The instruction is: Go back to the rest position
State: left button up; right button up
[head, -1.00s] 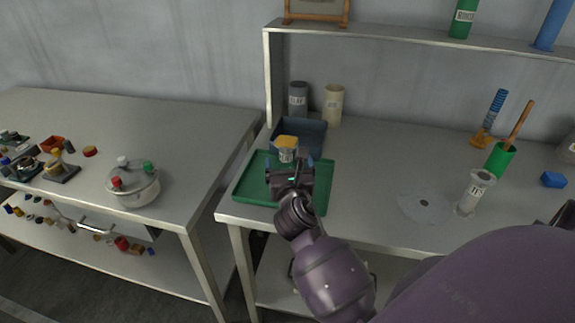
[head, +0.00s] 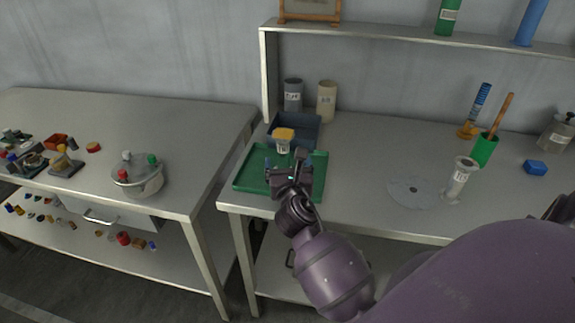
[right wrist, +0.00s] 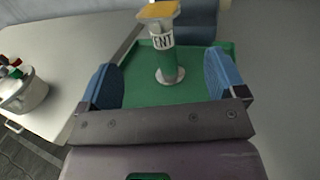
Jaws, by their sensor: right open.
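My right gripper (head: 290,163) is open and empty over the front part of the green tray (head: 250,184). In the right wrist view its two blue fingers (right wrist: 162,88) stand wide apart. A labelled cylinder with a yellow-orange top (head: 283,140) stands upright on the tray, just beyond the fingers. In the right wrist view this cylinder (right wrist: 163,50) appears between the fingers but apart from both. My left gripper is not in view.
A dark blue bin (head: 308,130) stands behind the tray. A measuring cylinder (head: 460,178), a flat grey disc (head: 412,191) and a blue block (head: 535,167) are on the right. A lidded pot (head: 137,176) stands on the left table. A shelf (head: 400,35) runs above the back.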

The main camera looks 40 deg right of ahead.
dwell(0.4)
jog(key=a+f+m+y, duration=0.1)
jog(key=m, duration=0.5)
jog(key=a+f+m+y, duration=0.1)
jog(key=a+m+y, duration=0.1)
jog(key=m, duration=0.4)
jog(key=a+f+m+t+y, duration=0.1)
jog(key=a+m+y, duration=0.1)
jog(key=m, duration=0.4)
jog(key=shift+s+f, duration=0.25)
jog(key=shift+s, duration=0.05)
jog(key=s+a+f+m+g+y, duration=0.1)
jog(key=s+f+m+g+y, duration=0.1)
jog(key=s+f+m, duration=0.3)
jog(key=s+a+f+m+g+y, duration=0.2)
jog(key=s+f+m, duration=0.3)
jog(key=s+f, duration=0.7)
jog(key=s, duration=0.4)
jog(key=shift+m+g, duration=0.4)
jog(key=shift+s+a+f, duration=0.1)
